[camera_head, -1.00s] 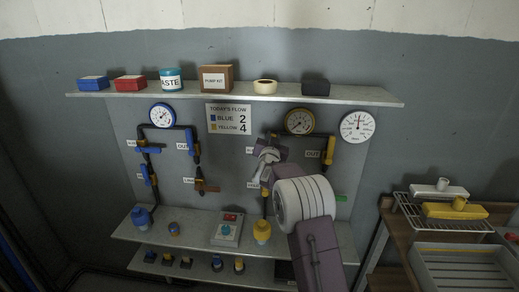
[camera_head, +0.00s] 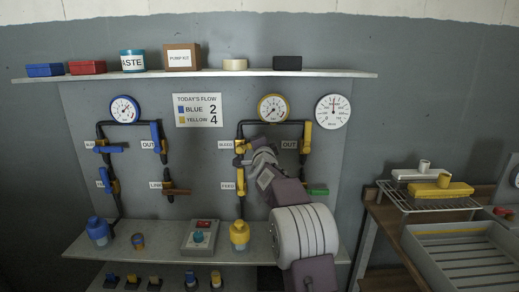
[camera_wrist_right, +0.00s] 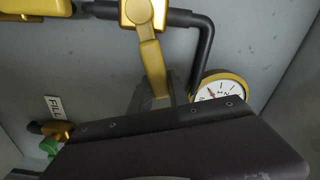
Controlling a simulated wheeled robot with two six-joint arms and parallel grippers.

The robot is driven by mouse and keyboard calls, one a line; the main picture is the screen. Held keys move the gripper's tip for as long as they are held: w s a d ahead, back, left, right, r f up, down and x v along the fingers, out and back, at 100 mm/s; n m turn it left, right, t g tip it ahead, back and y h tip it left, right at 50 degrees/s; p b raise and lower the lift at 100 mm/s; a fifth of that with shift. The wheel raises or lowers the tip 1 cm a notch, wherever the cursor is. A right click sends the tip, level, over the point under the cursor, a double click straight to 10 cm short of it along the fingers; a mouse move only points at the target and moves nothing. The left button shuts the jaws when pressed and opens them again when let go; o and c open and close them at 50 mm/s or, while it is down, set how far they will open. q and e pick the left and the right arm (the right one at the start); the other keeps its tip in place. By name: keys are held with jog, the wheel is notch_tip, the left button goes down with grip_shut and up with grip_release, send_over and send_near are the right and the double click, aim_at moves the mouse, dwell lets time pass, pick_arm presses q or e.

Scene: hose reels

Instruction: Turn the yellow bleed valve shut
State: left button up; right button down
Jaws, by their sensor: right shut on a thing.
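The yellow bleed valve (camera_head: 240,147) sits on the black pipe of the right-hand circuit, beside a small label, left of and below the yellow-rimmed gauge (camera_head: 272,107). My right gripper (camera_head: 246,158) is at this valve, shut on its handle. In the right wrist view the yellow valve handle (camera_wrist_right: 153,62) runs down from its body and goes behind the dark edge of my gripper, which hides its end. The arm and wrist hide part of the valve in the head view, so its exact angle is unclear. My left gripper is not in view.
Close by are a yellow OUT valve (camera_head: 306,139), a green-handled valve (camera_head: 317,191) and a yellow feed valve (camera_head: 240,181). A yellow bottle-like fitting (camera_head: 239,234) and a grey control box (camera_head: 200,238) stand on the lower shelf. A rack and grey tray (camera_head: 460,258) are at right.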

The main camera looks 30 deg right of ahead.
jog(key=shift+s+d+f+m+b, duration=0.1)
jog(key=shift+f+m+b, duration=0.7)
jog(key=shift+m+b, duration=0.2)
jog(key=shift+s+d+f+m+b, duration=0.1)
jog(key=shift+f+m+b, duration=0.7)
jog(key=shift+m+b, duration=0.2)
jog(key=c, duration=1.2)
grip_release()
jog(key=shift+c, duration=0.2)
jog(key=b+v, duration=0.2)
jog(key=v, duration=0.7)
